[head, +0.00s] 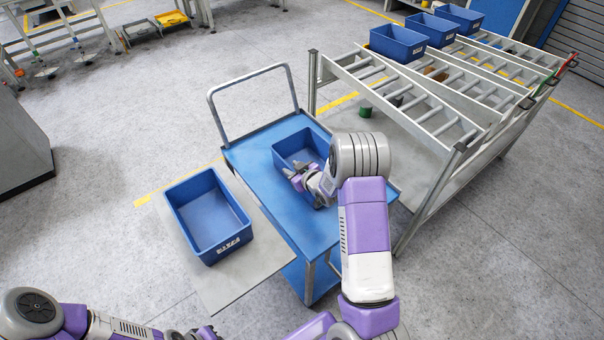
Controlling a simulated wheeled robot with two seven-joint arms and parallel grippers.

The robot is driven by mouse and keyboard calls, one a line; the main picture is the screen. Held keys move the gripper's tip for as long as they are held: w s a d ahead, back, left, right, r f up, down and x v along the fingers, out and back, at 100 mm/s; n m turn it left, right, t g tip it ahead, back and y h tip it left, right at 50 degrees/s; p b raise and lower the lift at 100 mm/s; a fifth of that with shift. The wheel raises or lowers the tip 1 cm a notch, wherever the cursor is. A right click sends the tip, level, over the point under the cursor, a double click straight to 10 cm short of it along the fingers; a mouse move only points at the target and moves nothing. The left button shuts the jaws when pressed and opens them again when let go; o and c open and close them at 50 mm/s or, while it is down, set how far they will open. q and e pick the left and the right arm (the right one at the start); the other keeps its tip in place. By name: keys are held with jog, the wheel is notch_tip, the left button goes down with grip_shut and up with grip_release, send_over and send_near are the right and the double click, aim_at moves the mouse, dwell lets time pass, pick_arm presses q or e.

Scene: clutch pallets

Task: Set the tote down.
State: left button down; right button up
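A blue tote (283,154) stands upright on the blue top of a trolley (254,160) in the middle of the head view. My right gripper (292,178) is over this tote's near side, and my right arm hides the tote's right and near parts. I cannot tell whether its fingers grip the rim or are apart from it. Another blue tote (209,217), empty and with a white label, rests on a grey flat panel (236,282) left of the trolley. My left gripper (204,333) shows only partly at the bottom edge, away from both totes; its fingers are unclear.
A roller rack (425,110) stands to the right, with several blue totes (398,42) at its far end. The trolley's handle (252,72) rises at its far end. A grey cabinet (20,150) is at the left. The floor between is clear.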

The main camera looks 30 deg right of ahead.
pick_arm(q)
jog(key=shift+r+p, duration=0.6)
jog(key=shift+r, duration=0.05)
pick_arm(e)
jog(key=v, duration=1.1)
jog(key=shift+s+r, duration=0.2)
jog(key=shift+s, duration=0.15)
